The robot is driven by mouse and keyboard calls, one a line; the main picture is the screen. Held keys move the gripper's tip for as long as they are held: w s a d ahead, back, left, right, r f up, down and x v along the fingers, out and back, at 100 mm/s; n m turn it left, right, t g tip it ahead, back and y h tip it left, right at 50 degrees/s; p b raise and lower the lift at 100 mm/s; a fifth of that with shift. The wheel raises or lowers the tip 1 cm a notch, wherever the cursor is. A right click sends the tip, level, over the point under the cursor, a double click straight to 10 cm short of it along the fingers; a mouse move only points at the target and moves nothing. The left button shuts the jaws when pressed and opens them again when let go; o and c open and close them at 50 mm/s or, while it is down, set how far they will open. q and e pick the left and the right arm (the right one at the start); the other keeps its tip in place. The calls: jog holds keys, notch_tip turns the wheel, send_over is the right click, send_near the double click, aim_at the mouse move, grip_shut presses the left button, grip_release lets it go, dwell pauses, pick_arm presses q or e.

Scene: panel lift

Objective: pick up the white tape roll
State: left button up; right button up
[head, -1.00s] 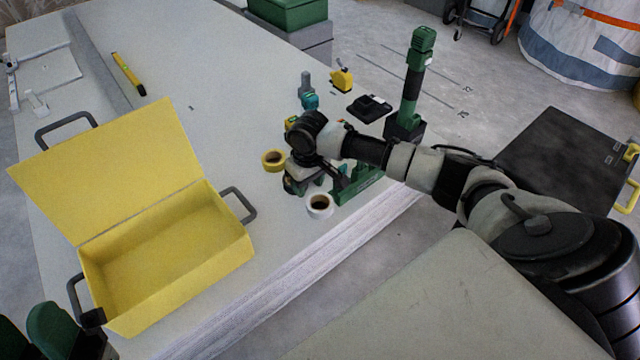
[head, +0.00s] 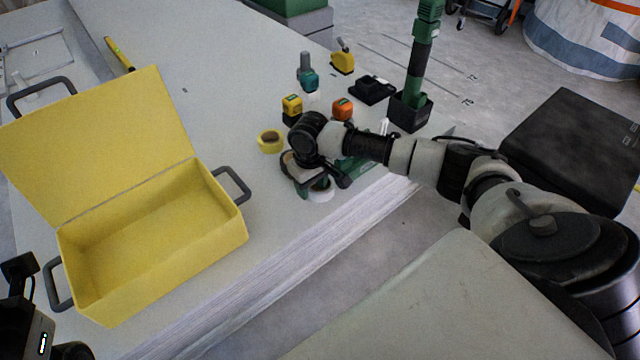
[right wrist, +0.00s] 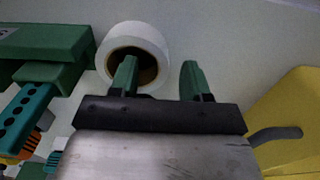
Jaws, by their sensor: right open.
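A green holder (head: 358,172) stands close beside the roll. A yellow tape roll (head: 270,141), an orange tape measure (head: 342,110) and a yellow one (head: 292,106) are nearby. An open yellow toolbox (head: 150,243) stands to the left, with bare table between.

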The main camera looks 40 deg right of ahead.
jog(key=shift+f+b, duration=0.3)
jog(key=shift+f, duration=0.65)
grip_shut()
